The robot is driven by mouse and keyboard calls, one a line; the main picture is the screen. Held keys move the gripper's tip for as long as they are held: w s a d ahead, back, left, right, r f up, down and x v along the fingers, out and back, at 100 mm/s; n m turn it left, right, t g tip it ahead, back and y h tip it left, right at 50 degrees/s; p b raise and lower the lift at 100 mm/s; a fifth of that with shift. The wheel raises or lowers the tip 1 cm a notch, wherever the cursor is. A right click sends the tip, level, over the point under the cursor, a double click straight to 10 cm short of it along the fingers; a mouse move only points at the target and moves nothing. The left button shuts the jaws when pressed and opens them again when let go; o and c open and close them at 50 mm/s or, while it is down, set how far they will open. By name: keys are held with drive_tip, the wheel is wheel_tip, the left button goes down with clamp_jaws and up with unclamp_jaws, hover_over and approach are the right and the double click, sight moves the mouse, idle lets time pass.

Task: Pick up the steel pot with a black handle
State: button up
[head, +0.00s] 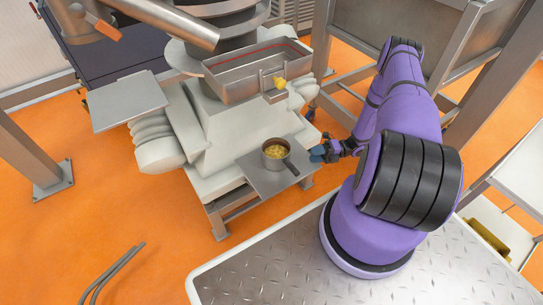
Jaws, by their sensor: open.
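The steel pot (275,152) stands upright on a small grey metal shelf (260,180) near the middle of the head view. It holds a yellowish content of small pieces. Its black handle (292,168) points toward the lower right. My gripper (318,153) is to the right of the pot, apart from it, at about the height of the shelf in the picture. It is open and looks empty. The fingers are small and dark here, so their exact distance from the handle is hard to tell.
A large pale machine (215,130) stands just behind and left of the shelf. A steel tray (235,88) with a yellow knob (279,83) is above it. A flat metal plate (125,102) juts out at left.

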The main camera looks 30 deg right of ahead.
sight(288, 162)
drive_tip(key=shift+s+a+f+m+t, duration=0.15)
drive_tip(key=shift+a+f+m+t, duration=0.15)
drive_tip(key=shift+f, duration=0.3)
drive_tip(key=shift+s+a+f+m+t, duration=0.2)
drive_tip(key=shift+a+f+m, duration=0.15)
drive_tip(key=shift+f, duration=0.2)
drive_tip(key=x, duration=0.5)
drive_tip(key=shift+w+a, duration=0.1)
drive_tip(key=shift+a, duration=0.1)
drive_tip(key=shift+r+x, duration=0.2)
drive_tip(key=shift+x, duration=1.1)
drive_tip(key=shift+r+x, duration=0.15)
drive_tip(key=shift+x, duration=1.15)
clamp_jaws()
